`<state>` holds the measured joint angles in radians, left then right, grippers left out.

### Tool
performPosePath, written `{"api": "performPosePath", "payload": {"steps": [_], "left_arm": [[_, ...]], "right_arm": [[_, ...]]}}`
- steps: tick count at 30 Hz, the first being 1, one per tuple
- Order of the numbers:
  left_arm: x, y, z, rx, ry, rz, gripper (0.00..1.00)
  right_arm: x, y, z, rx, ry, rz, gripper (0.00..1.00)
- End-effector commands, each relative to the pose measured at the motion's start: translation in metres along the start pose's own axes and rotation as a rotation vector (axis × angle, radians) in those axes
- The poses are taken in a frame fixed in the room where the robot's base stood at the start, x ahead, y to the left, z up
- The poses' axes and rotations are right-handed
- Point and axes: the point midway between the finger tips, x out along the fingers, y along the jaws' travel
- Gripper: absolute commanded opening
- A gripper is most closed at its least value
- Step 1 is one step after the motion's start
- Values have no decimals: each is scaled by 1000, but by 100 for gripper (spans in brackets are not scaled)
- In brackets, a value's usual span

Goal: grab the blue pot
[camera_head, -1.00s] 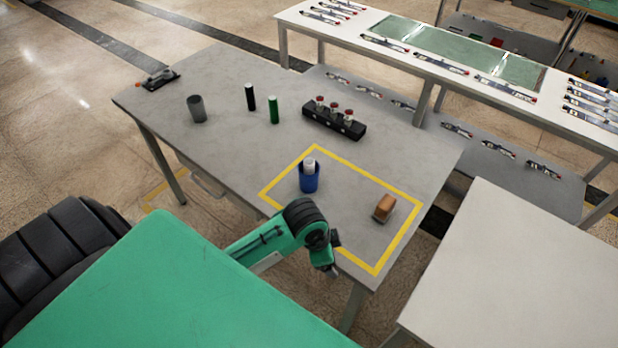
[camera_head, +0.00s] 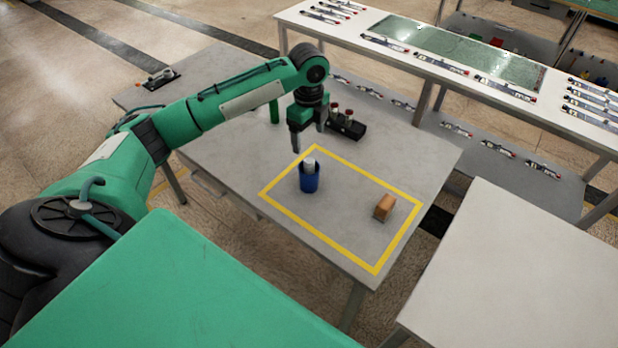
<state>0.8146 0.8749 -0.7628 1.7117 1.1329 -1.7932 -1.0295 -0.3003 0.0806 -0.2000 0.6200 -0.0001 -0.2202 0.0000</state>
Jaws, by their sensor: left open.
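The blue pot (camera_head: 309,181) stands upright inside the yellow outlined square on the grey table, near the square's far left corner. A white cylinder (camera_head: 309,165) sticks up out of its top. My left gripper (camera_head: 308,143) hangs downward from the raised arm, above and behind the pot in the picture. My right gripper is out of the picture.
A black rack (camera_head: 350,129) with red-topped pieces and a green cylinder (camera_head: 274,111) stand behind, partly hidden by my arm. The outline's middle is clear.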

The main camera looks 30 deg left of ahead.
Motion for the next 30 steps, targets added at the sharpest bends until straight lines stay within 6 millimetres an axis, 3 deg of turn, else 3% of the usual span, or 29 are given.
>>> {"api": "performPosePath", "payload": {"steps": [4,12,21,30], "left_arm": [[14,0,3,4,0,8,78],[65,0,2,3,0,5,78],[90,-2,2,3,0,4,78],[130,-4,2,3,0,3,78]], "right_arm": [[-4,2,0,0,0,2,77],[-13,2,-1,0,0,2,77],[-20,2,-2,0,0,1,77],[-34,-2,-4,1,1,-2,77]]}}
